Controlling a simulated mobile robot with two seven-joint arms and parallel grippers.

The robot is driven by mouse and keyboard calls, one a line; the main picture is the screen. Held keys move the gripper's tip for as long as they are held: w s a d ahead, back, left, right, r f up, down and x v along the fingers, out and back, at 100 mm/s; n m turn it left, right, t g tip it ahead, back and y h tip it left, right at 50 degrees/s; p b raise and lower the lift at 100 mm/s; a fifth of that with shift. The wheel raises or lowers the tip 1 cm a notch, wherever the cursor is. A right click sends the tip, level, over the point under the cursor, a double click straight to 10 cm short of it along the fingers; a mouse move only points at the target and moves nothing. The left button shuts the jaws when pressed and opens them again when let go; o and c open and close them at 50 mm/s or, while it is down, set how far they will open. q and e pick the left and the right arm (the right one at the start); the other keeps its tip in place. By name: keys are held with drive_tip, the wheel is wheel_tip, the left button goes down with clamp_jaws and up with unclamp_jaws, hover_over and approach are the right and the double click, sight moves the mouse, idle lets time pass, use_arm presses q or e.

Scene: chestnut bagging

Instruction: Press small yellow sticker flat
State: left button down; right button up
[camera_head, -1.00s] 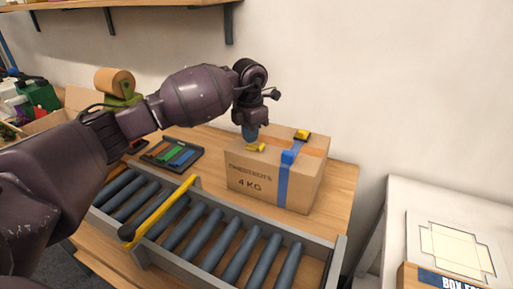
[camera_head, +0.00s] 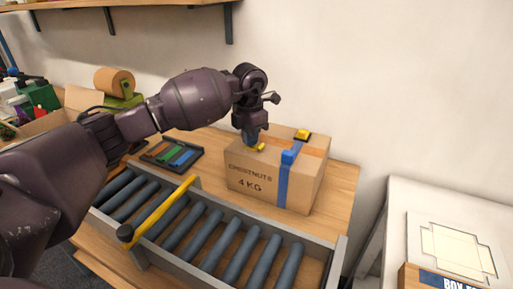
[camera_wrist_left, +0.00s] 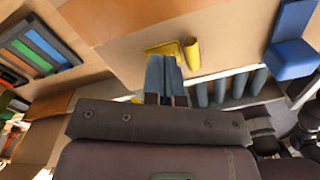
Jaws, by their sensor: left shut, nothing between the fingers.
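A cardboard box (camera_head: 235,186) marked CHESTNUTS 4 KG stands upright on the wooden table. A small yellow sticker (camera_head: 260,147) lies on its top near the front left edge. In the left wrist view one part of the sticker (camera_wrist_left: 192,53) curls up, and a flatter part (camera_wrist_left: 166,47) lies beside it. My left gripper (camera_head: 250,138) is shut and empty, pointing down at the sticker. Its blue-grey fingertips (camera_wrist_left: 163,60) overlap the sticker's flatter part; the fingers hide some of it, and I cannot tell how firmly they touch. My right gripper is out of view.
A blue strip with a raised blue block (camera_head: 288,157) and a yellow-black piece (camera_head: 302,135) are on the box. A roller conveyor (camera_head: 210,238) with a yellow bar (camera_head: 160,212) runs in front. A tray of coloured strips (camera_head: 172,153) lies left. A white table (camera_head: 400,215) stands right.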

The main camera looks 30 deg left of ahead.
use_arm(q)
drive_tip(key=shift+f, duration=0.3)
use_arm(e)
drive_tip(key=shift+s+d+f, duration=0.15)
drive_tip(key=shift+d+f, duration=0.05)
use_arm(q)
drive_tip(key=shift+f, duration=0.15)
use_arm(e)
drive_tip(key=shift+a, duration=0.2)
use_arm(q)
drive_tip(key=shift+s+f, duration=0.1)
drive_tip(key=shift+f, duration=0.1)
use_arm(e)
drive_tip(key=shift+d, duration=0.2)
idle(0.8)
use_arm(q)
drive_tip(key=shift+r, duration=0.15)
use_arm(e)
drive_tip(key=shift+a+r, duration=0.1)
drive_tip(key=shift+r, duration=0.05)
